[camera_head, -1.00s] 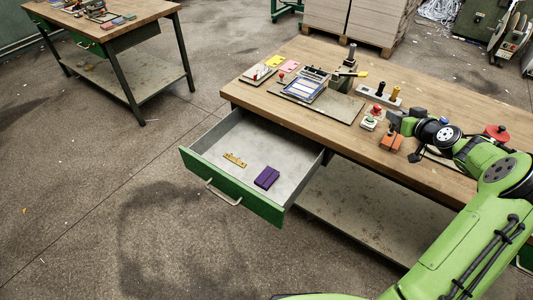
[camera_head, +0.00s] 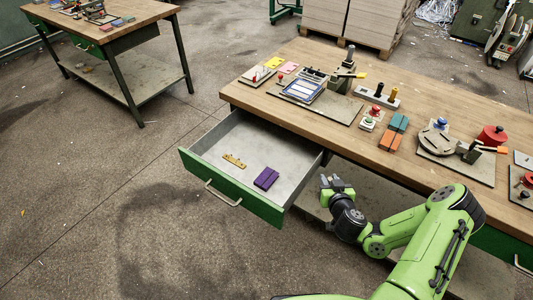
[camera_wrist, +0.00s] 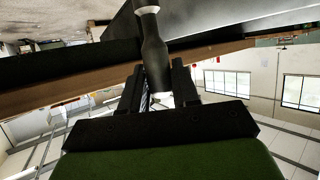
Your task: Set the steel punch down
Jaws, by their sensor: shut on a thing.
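My gripper (camera_head: 337,183) is in front of the bench, just right of the open drawer and below the bench top's front edge. In the wrist view its jaws (camera_wrist: 158,88) are shut on the steel punch (camera_wrist: 154,50), a dark, bottle-shaped rod with a pale end at the top of the picture. The punch's lower end is hidden between the jaws. In the head view I cannot make the punch out clearly. The open green drawer (camera_head: 225,184) holds a brass-coloured strip (camera_head: 234,161) and a purple block (camera_head: 266,178).
The bench top (camera_head: 345,120) carries a rack (camera_head: 376,97) with a black and a yellow-topped piece. Orange and teal blocks (camera_head: 394,131) lie near the front edge, left of a round fixture (camera_head: 437,138). A lower shelf (camera_head: 375,190) runs under the bench.

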